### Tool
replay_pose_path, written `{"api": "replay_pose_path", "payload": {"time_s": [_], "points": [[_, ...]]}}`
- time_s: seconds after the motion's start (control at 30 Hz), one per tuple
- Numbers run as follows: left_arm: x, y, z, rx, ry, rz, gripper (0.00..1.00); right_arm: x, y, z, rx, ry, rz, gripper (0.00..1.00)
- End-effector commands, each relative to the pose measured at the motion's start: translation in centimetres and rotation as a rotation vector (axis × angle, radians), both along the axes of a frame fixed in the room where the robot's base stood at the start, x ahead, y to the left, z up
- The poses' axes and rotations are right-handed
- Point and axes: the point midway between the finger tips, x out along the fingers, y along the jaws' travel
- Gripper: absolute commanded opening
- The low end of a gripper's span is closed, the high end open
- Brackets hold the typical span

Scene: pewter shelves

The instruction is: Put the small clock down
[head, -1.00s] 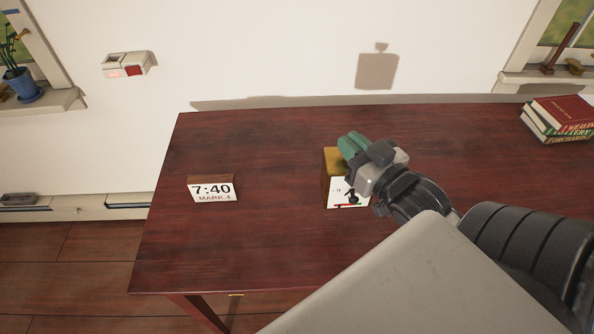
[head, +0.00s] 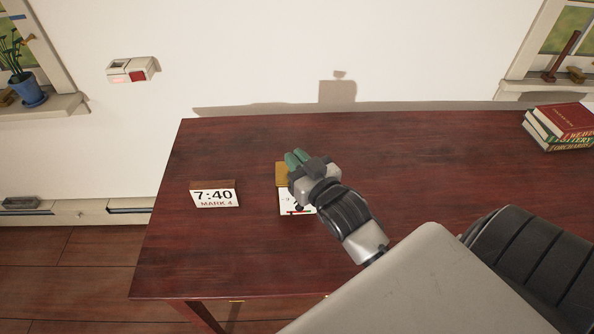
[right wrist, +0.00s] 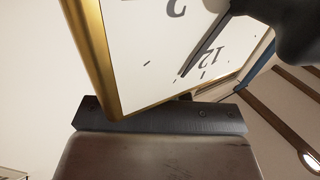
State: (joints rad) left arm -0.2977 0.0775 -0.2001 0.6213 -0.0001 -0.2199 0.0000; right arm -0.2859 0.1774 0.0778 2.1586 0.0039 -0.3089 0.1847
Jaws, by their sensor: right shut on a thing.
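The small clock (head: 283,176) has a gold-coloured case and a white face with dark numerals and hands. My right gripper (head: 298,162), with green fingertips, is shut on it from above in the head view and covers part of it. The clock is over the left half of the dark red wooden table (head: 420,165), roughly upright. I cannot tell whether its base touches the tabletop. In the right wrist view, the clock's white face (right wrist: 165,60) and gold edge (right wrist: 90,50) fill much of the picture. My left gripper is out of view.
A wooden block reading "7:40 MARK 4" (head: 214,195) stands on the table left of the clock, with a gap between. Stacked books (head: 560,128) lie at the far right. The tabletop between clock and books is mostly clear. A wall stands behind.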

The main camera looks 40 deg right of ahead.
Motion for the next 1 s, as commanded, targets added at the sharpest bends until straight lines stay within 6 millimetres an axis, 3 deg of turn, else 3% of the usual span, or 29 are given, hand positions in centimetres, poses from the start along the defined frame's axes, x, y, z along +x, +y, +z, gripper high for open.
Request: {"api": "replay_pose_path", "payload": {"time_s": [0.23,0.67,0.7,0.83,1.0], "points": [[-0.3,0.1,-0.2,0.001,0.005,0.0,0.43,0.0,0.0,-3.1,0.001,-0.002,0.0,0.0],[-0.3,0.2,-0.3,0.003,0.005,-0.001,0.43,-0.1,0.0,-3.7,0.001,-0.004,0.0,0.0],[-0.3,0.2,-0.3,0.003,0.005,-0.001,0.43,-0.1,0.0,-4.0,0.001,0.002,0.0,0.15],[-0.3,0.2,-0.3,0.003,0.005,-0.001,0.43,-0.1,0.0,-4.0,0.001,0.002,0.0,0.35],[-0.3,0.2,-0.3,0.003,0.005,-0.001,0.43,-0.1,0.0,-3.9,0.001,0.002,0.0,0.37]]}}
